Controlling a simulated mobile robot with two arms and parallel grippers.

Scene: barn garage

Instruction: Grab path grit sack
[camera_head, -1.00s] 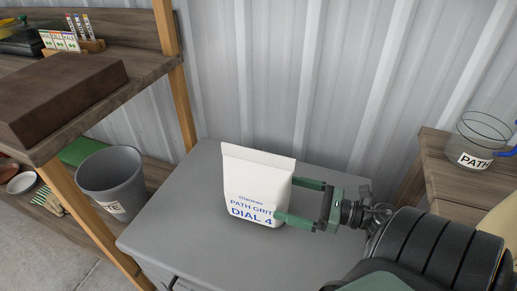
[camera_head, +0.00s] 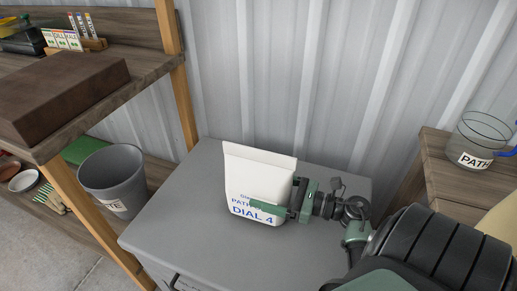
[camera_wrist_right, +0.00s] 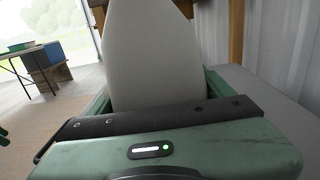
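The path grit sack (camera_head: 258,180) is a white upright bag with blue lettering, standing on a grey cabinet top. My right gripper (camera_head: 283,197) reaches it from the right with its fingers on either side of the sack. The near finger crosses the front and covers part of the lettering; the far finger is mostly hidden behind the sack. In the right wrist view the pale sack (camera_wrist_right: 152,55) stands between the green fingers (camera_wrist_right: 155,95), which look spread, and I cannot tell whether they touch it.
The grey cabinet top (camera_head: 190,210) is otherwise clear. A grey bin (camera_head: 113,180) and a wooden shelf with a brown box (camera_head: 65,92) stand left. A clear container labelled PATH (camera_head: 473,145) sits on a wooden bench (camera_head: 445,178) at right. A corrugated wall is behind.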

